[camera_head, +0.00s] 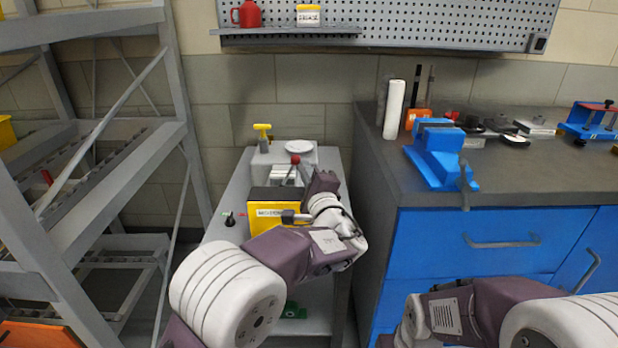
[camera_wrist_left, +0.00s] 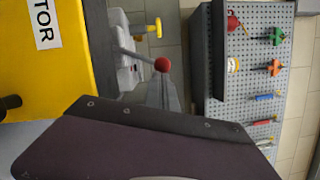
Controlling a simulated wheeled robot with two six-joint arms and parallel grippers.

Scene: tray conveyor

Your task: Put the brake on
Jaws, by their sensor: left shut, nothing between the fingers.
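A lever with a red ball knob (camera_head: 295,159) stands on the small grey cart between the shelf and the bench. The knob also shows in the left wrist view (camera_wrist_left: 162,65), with its rod leaning up from the left. My left gripper (camera_head: 321,182) is just right of and nearer than the lever in the head view. It is shut and empty, and I see no contact with the knob. In the wrist view my dark gripper body covers the lower part. The lever's base is partly hidden. No part is visibly labelled as a brake.
A yellow box (camera_head: 268,197) with a label ending in "TOR" (camera_wrist_left: 45,24) sits before the lever. A yellow T-handle (camera_head: 262,130) and white disc (camera_head: 299,146) stand behind. A grey rack (camera_head: 110,170) is left; a bench with a blue vise (camera_head: 437,160) is right.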

